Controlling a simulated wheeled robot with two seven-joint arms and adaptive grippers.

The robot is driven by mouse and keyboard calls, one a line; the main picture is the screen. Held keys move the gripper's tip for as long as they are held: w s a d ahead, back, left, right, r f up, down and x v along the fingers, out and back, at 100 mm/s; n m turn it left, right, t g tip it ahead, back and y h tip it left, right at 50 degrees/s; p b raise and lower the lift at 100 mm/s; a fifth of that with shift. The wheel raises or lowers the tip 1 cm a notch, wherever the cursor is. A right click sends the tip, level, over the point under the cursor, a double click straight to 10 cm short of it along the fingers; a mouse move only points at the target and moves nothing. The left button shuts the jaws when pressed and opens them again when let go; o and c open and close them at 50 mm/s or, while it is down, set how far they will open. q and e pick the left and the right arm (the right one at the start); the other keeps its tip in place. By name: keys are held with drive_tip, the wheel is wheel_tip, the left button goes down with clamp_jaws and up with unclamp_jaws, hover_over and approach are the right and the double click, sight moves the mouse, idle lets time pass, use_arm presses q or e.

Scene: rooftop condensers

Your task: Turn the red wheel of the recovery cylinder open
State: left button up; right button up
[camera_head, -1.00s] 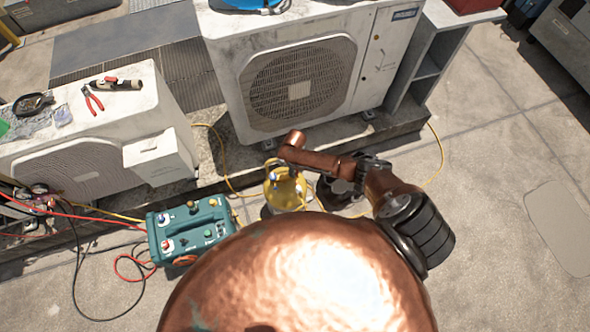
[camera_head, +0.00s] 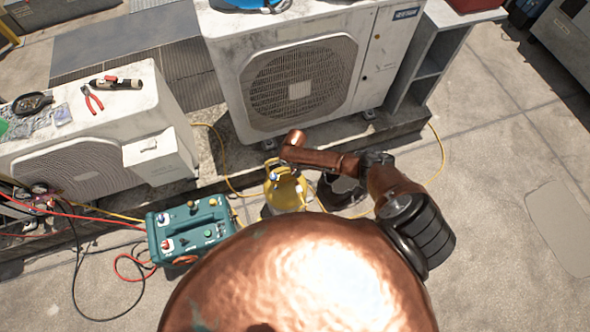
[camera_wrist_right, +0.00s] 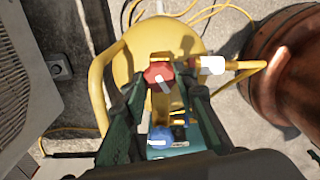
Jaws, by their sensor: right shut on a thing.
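The yellow recovery cylinder (camera_head: 286,192) stands on the rooftop floor in front of the large condenser, partly hidden by my right arm in the head view. In the right wrist view, the cylinder (camera_wrist_right: 140,50) has its red wheel (camera_wrist_right: 158,74) on top, with a white mark across it. My right gripper (camera_wrist_right: 160,80) has its dark green fingers on either side of the red wheel and is shut on it. A blue wheel (camera_wrist_right: 160,137) shows nearer the palm. My left gripper is out of view.
A teal recovery machine (camera_head: 190,230) stands left of the cylinder, with red and yellow hoses around it. A large condenser (camera_head: 300,75) stands behind, and a lower unit (camera_head: 95,150) with tools on top stands at left. The floor at right is clear.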

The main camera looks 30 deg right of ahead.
drive_tip(key=n+b, duration=0.1)
drive_tip(key=n, duration=0.3)
drive_tip(key=shift+f+n, duration=0.1)
drive_tip(key=shift+n, duration=0.2)
drive_tip(key=shift+n+b, duration=0.6)
drive_tip(key=shift+n, duration=1.9)
drive_tip(key=o, duration=1.2)
drive_tip(key=shift+c, duration=0.2)
drive_tip(key=shift+r, duration=0.2)
wheel_tip(320, 180, up, 12)
